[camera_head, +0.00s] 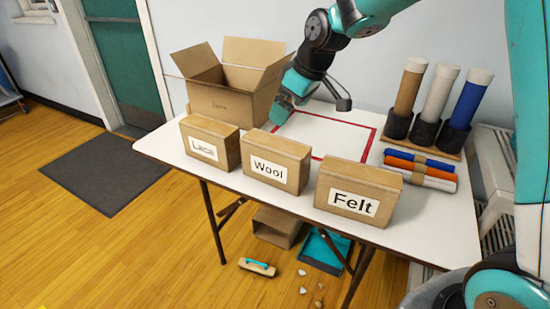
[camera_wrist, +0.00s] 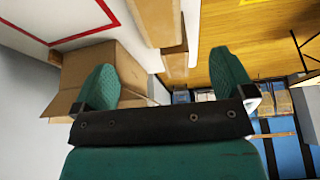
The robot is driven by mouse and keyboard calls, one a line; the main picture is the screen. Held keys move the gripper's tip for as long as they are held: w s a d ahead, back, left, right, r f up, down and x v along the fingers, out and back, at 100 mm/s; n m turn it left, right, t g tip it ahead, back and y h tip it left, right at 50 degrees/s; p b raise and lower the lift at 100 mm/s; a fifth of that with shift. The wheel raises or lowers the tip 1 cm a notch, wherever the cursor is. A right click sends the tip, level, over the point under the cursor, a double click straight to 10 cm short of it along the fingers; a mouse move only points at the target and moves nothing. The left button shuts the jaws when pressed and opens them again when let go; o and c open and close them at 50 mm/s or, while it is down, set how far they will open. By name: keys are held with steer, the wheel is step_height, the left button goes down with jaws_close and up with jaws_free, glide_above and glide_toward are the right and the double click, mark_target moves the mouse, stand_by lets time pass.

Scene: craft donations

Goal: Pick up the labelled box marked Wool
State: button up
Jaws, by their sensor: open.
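The Wool box (camera_head: 275,161) is a brown cardboard box with a white label reading "Wool". It stands upright at the table's front edge in the head view, between the Lace box (camera_head: 209,143) and the Felt box (camera_head: 357,191). My gripper (camera_head: 283,110) is behind and above the Wool box, apart from it, near the open carton. In the wrist view my gripper (camera_wrist: 165,82) has its two green fingers wide apart with nothing held. Brown box sides (camera_wrist: 155,20) show at the top there, but no labels are readable.
The open carton (camera_head: 222,101) stands at the table's back left. A red-outlined area (camera_head: 330,132) on the white table (camera_head: 300,209) is empty. Upright rolls (camera_head: 437,92) in dark holders and flat rolls (camera_head: 420,166) are at the right. A brush (camera_head: 257,267) and dustpan (camera_head: 325,250) lie on the floor.

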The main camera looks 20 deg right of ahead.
mark_target(276, 143)
steer(key=x, duration=0.9)
steer(key=shift+f, duration=0.15)
steer(key=shift+d+x, duration=0.15)
steer(key=shift+x, duration=1.15)
steer(key=shift+d+x, duration=0.15)
steer(key=shift+x, duration=1.2)
steer(key=shift+f, duration=0.35)
steer(key=shift+c, duration=0.5)
steer(key=c, duration=1)
